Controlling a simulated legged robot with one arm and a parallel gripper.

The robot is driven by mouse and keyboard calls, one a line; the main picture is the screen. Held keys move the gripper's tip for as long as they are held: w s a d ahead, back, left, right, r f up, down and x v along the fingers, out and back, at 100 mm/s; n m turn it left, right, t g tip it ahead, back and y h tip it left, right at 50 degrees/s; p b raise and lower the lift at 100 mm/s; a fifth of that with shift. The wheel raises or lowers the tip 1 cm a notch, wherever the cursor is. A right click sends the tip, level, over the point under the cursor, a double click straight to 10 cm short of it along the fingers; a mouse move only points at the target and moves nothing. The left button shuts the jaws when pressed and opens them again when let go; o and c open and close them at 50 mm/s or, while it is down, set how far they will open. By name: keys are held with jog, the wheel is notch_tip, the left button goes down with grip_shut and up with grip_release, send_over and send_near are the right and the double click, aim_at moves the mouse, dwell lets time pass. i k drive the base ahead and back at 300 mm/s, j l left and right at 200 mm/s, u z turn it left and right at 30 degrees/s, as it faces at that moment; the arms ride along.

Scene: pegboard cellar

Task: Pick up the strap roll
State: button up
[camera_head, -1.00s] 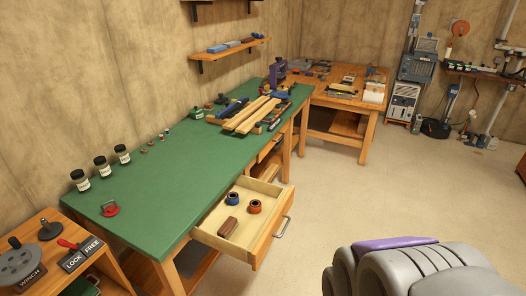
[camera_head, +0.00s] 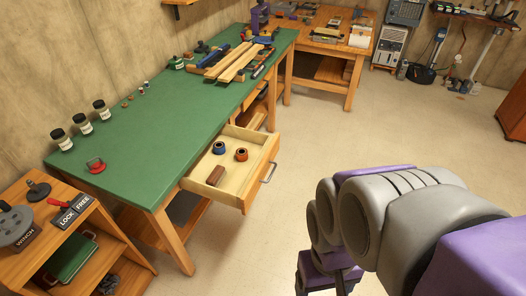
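An open wooden drawer (camera_head: 259,178) juts out from the green-topped workbench. Inside lie a blue roll (camera_head: 220,148) and an orange-red roll (camera_head: 241,154), both with dark centres. A brown block-like item (camera_head: 215,175) lies nearer the drawer's front left. I cannot tell for sure which of these is the strap roll. My grey and purple arm fills the lower right, apart from the drawer. No gripper fingers can be made out.
The green bench top (camera_head: 150,125) holds dark-lidded jars (camera_head: 82,124), a red-handled item (camera_head: 96,164) and wooden boards (camera_head: 238,62). A low wooden cabinet (camera_head: 105,250) with winch controls stands at the lower left. The floor (camera_head: 330,140) right of the drawer is clear.

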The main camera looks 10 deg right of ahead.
aim_at(219, 148)
jog(key=u, duration=1.75)
jog(key=i+l+z, duration=0.45)
jog(key=i+z, duration=0.25)
jog(key=i, duration=0.15)
jog(key=i+z, duration=0.3)
jog(key=i, duration=0.15)
